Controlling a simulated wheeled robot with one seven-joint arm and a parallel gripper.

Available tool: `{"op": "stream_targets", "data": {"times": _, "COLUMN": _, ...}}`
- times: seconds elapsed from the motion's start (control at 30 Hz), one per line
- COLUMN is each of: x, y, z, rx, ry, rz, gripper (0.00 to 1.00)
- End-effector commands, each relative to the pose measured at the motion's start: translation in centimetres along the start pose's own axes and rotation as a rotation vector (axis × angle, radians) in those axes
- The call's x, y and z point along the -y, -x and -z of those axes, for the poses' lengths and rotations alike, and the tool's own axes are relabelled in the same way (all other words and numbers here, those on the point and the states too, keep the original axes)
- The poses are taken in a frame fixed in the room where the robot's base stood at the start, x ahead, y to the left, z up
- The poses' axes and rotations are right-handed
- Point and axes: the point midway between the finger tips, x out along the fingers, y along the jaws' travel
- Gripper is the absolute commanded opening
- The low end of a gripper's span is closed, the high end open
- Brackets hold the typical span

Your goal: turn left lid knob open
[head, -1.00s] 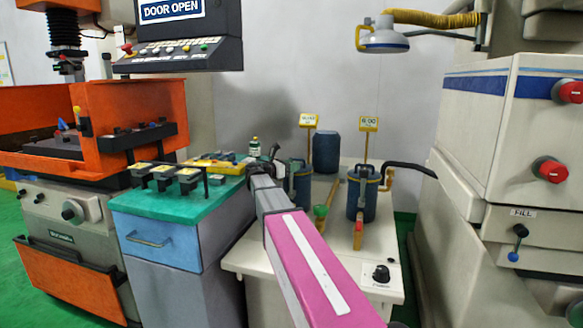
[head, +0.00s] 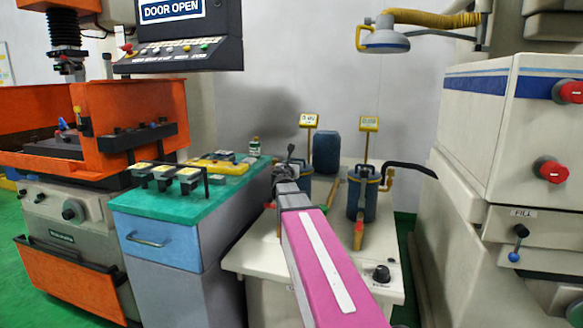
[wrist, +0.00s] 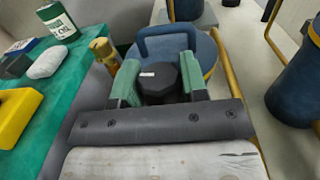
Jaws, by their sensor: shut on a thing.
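The left canister is blue with a dark blue lid (wrist: 205,50) and a yellowish band, seen close up in the wrist view. A black faceted knob (wrist: 158,86) with a small white mark sits on the lid, in front of a blue arched handle (wrist: 165,40). My gripper (wrist: 158,80) has its two green fingers on either side of the knob, shut on it. In the head view my gripper (head: 290,166) is over the left canister (head: 302,176), and my arm hides most of that canister and its knob.
The right canister (head: 354,200) stands beside it on the white cabinet (head: 380,255). A blue drum (head: 326,152) is behind. A teal-topped cabinet (head: 200,203) with a bottle (head: 255,147) is to the left. A brass fitting (wrist: 104,52) stands close to my left finger.

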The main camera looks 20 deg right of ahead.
Motion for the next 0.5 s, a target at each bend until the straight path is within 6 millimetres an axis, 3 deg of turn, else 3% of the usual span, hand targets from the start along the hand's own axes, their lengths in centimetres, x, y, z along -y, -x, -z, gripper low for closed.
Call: {"op": "stream_targets", "data": {"times": 0.5, "x": 0.0, "y": 0.01, "z": 0.02, "rx": -0.001, "ry": -0.001, "rz": -0.111, "gripper": 0.16}}
